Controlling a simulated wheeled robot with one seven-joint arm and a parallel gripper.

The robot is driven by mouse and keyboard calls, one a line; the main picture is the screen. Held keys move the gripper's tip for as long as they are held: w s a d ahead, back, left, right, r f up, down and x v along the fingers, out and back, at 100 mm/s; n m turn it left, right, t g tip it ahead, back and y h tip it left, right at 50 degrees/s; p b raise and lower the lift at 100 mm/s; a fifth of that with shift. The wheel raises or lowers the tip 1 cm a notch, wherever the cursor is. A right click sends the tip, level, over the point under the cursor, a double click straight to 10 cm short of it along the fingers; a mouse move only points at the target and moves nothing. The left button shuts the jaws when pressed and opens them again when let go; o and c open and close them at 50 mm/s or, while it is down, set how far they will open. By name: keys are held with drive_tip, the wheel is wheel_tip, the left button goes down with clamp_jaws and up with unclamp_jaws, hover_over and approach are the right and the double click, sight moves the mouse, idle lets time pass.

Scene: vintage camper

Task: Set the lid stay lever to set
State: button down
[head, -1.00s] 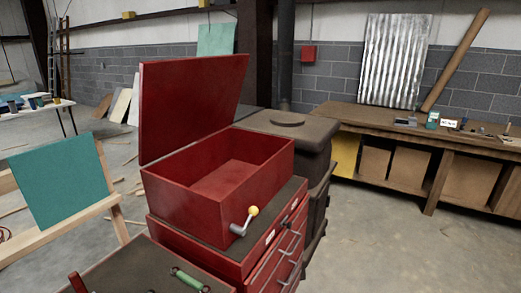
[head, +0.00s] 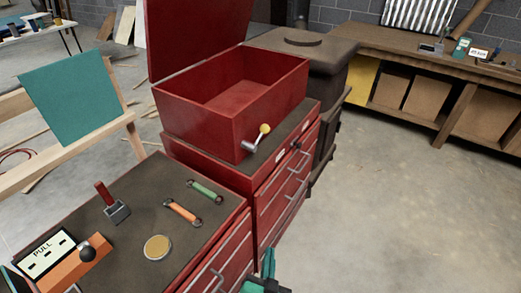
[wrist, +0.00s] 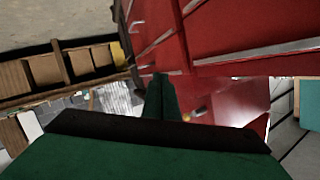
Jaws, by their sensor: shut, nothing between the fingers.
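The lid stay lever (head: 256,138) is a short grey crank with a yellow ball knob, on the front of the open red chest (head: 208,119). Its arm slants up and to the right from its pivot. The knob (wrist: 186,115) shows small in the wrist view, just right of the fingers. My green gripper (head: 267,262) is at the bottom of the head view, below and well apart from the lever, beside the drawer fronts. In the wrist view the gripper (wrist: 160,92) has its fingers together and empty. Any marking for "set" is not readable.
The chest stands on a red drawer cabinet (head: 283,180). A lower cabinet top (head: 130,220) in front holds a red-handled lever, green and orange handles, a round disc and a PULL box. A dark stove (head: 325,75) stands behind. Open floor (head: 400,220) lies to the right.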

drive_tip(key=w+r+m+h, duration=0.1)
drive_tip(key=w+r+m, duration=0.4)
drive_tip(key=w, duration=0.4)
drive_tip(key=m+g+h, duration=0.2)
drive_tip(key=m+g, duration=0.1)
drive_tip(key=m, duration=1)
approach(263, 130)
drive_tip(key=x, duration=0.6)
drive_tip(key=shift+d, duration=0.2)
drive_tip(key=shift+w+a+f+n, duration=0.1)
drive_tip(key=shift+w+a+n, duration=0.1)
drive_tip(key=shift+w+n, duration=0.1)
drive_tip(key=shift+s, duration=0.1)
drive_tip(key=shift+d, duration=0.15)
